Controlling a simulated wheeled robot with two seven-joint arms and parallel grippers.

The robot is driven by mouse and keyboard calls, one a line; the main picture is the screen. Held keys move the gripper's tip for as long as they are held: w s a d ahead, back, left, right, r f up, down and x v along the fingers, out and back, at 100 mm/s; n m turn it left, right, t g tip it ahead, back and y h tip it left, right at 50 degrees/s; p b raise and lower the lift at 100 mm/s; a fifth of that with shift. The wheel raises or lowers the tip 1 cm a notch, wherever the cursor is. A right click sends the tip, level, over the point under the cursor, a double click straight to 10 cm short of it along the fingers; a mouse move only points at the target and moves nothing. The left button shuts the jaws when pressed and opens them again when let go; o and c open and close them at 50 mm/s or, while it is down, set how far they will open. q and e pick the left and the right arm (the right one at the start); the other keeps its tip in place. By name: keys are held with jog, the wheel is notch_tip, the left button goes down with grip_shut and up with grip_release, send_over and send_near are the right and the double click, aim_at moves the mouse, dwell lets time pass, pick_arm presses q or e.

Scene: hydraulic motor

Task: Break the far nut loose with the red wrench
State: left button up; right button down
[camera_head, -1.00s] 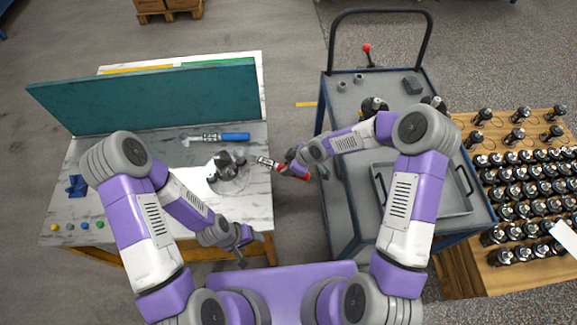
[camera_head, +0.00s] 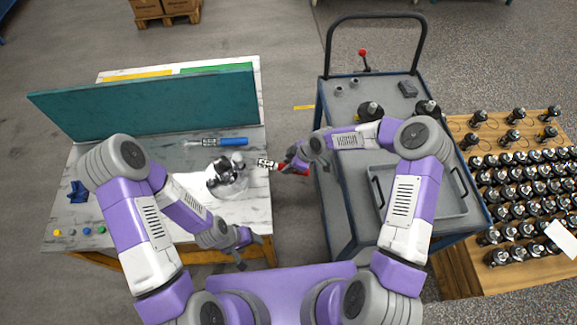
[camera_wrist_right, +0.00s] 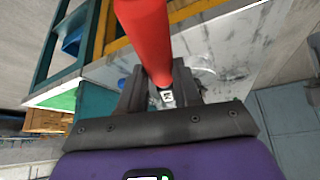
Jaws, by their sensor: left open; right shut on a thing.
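The red wrench (camera_head: 303,170) is held by my right gripper (camera_head: 292,164), near the right edge of the marble-topped bench. Its pale head points left toward the hydraulic motor (camera_head: 222,168), with a visible gap between them. In the right wrist view the red handle (camera_wrist_right: 147,35) passes between the closed fingers (camera_wrist_right: 160,92). The motor, dark and silver, stands on a round clear base on the bench. Its far nut is too small to make out. My left gripper (camera_head: 249,252) is open and empty near the bench's front right corner.
A blue-handled tool (camera_head: 232,141) lies behind the motor. A teal panel (camera_head: 150,106) stands along the bench's back. A blue cart (camera_head: 345,205) with a tray is to the right, across a floor gap. Small coloured buttons (camera_head: 86,231) sit at the bench's front left.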

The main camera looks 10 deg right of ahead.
jog(key=shift+w+d+f+n+g, duration=0.3)
jog(key=shift+f+n, duration=0.05)
jog(key=shift+n, duration=0.05)
jog(key=shift+w, duration=0.15)
jog(key=shift+w+n, duration=0.3)
dwell(0.3)
jog(key=shift+s+b, duration=0.25)
jog(key=shift+b, duration=0.25)
jog(key=shift+w+a+r, duration=0.1)
jog(key=shift+a+r, duration=0.05)
jog(key=shift+r, duration=0.1)
